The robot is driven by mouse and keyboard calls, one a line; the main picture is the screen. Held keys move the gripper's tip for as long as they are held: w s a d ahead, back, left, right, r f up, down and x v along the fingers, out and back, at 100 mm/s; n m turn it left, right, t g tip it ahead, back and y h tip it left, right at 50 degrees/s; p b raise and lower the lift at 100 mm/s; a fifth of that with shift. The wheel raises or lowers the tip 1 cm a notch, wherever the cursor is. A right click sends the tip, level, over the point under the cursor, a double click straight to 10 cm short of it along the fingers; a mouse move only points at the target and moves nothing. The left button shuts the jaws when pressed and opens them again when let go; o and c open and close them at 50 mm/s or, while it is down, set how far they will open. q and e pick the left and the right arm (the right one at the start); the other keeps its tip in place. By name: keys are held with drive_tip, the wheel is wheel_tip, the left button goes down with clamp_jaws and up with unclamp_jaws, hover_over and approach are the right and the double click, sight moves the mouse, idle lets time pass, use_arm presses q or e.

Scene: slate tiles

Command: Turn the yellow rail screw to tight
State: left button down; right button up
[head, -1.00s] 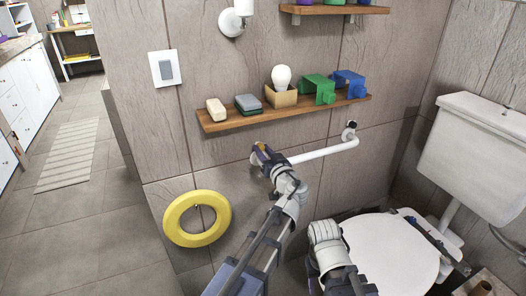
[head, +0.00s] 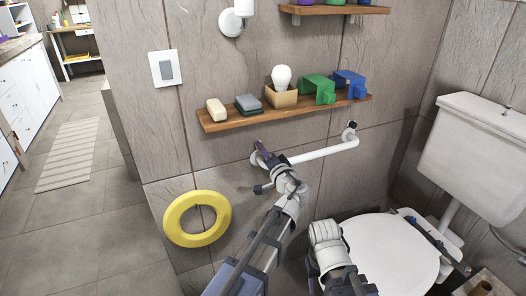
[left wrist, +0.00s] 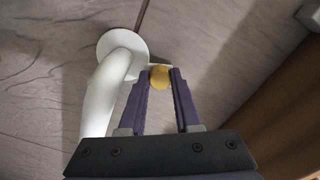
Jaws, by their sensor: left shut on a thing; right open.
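The yellow rail screw (left wrist: 159,77) shows in the left wrist view as a round yellow head beside the white mounting of the rail. The white rail (head: 325,151) runs along the wall under the shelf in the head view. My left gripper (head: 263,158) is at the rail's left end. In the left wrist view its two purple fingers (left wrist: 160,88) are shut on the screw head, one on each side. The screw is hidden behind the gripper in the head view. My right arm shows beside the toilet, but its gripper cannot be made out.
A wooden shelf (head: 300,112) with a soap bar, a bulb in a box and green and blue holders juts out above the rail. A yellow ring (head: 172,222) is on the wall at lower left. The toilet (head: 395,250) stands at the right.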

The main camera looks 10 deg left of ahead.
use_arm(q)
drive_tip(key=shift+m, duration=2)
